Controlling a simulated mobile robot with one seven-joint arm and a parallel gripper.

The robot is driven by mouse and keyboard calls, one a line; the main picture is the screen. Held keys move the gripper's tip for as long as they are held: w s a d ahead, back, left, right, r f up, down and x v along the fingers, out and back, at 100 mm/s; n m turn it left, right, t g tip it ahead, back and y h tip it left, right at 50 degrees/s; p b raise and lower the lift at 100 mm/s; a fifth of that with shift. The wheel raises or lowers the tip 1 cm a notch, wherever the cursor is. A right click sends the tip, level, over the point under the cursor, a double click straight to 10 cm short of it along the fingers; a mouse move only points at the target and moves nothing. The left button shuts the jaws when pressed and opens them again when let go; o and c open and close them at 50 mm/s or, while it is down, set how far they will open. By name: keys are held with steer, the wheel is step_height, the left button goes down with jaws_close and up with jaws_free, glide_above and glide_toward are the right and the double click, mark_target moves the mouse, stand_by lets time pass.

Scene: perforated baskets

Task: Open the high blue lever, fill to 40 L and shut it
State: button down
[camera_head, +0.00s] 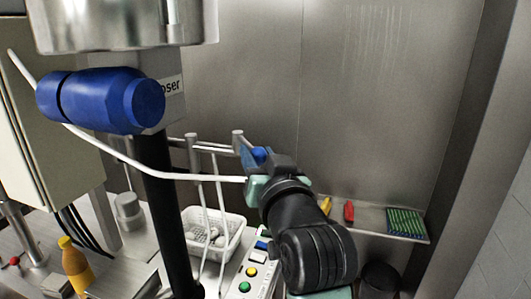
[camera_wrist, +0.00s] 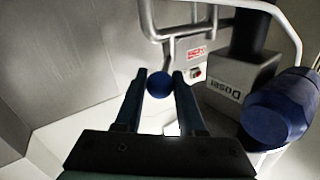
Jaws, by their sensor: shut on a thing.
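The blue lever knob (camera_wrist: 159,84) sits between the two fingers of my gripper (camera_wrist: 158,78) in the wrist view, and the fingers are closed on it. In the head view my gripper (camera_head: 256,160) is at the blue knob (camera_head: 259,154), beside grey metal bars at mid-height. The fingers partly cover the knob there. A large blue cylinder (camera_head: 100,100) stands out from the grey doser box (camera_head: 170,95), under a steel vessel (camera_head: 120,25). The blue cylinder also shows at the right of the wrist view (camera_wrist: 278,110). No litre reading is legible.
A white perforated basket (camera_head: 212,232) and a button panel (camera_head: 245,272) lie below my arm. An orange bottle (camera_head: 74,265) stands at lower left. A shelf at right holds a green rack (camera_head: 406,222) and a red item (camera_head: 349,211). A black post stands left of the basket.

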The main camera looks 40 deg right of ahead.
steer(key=w+a+m+g+h+b, duration=0.4)
steer(key=m+g+h+b, duration=0.3)
steer(key=m+g+h, duration=0.2)
steer(key=shift+w+a+g, duration=0.3)
steer(key=shift+a+g, duration=0.4)
steer(key=shift+a, duration=0.2)
steer(key=shift+r, duration=0.1)
steer(key=c, duration=0.9)
jaws_free()
steer(key=o, duration=0.4)
steer(key=shift+w+d, duration=0.1)
